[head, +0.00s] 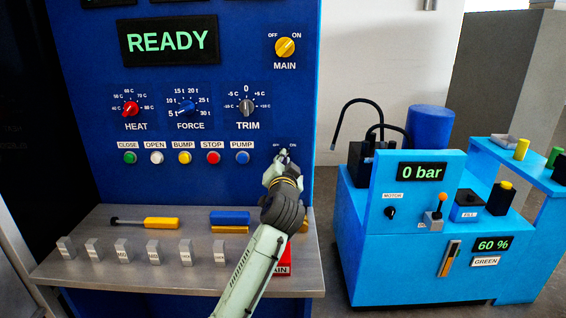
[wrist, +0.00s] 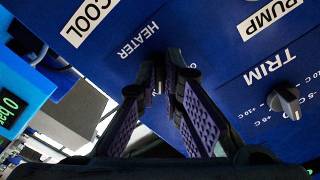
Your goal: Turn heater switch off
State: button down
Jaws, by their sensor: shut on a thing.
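The heater switch (wrist: 158,88) is a small knob on the blue panel, mostly hidden between my fingertips in the wrist view. The HEATER label (wrist: 138,41) is beside it. My gripper (wrist: 161,78) is shut on this switch, its two dark ridged fingers meeting around it at the panel face. In the head view my gripper (head: 280,163) reaches the lower right of the panel, just below small OFF and ON marks (head: 285,146). My gripper covers the switch there, so I cannot tell which way it points.
The yellow MAIN knob (head: 285,47), red HEAT knob (head: 131,108), blue FORCE knob (head: 187,108) and grey TRIM knob (head: 247,107) are on the panel. Several push buttons sit lower. A grey shelf (head: 90,277) with blocks juts out below. A light-blue pump unit (head: 385,255) stands right.

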jog(key=shift+d+n+p, duration=0.2)
jog(key=shift+n+p, duration=0.05)
jog(key=shift+n, duration=3.95)
jog(key=shift+d+n+p, duration=0.2)
jog(key=shift+n+p, duration=0.05)
jog(key=shift+n, duration=3.95)
jog(key=c, duration=1.7)
grip_release()
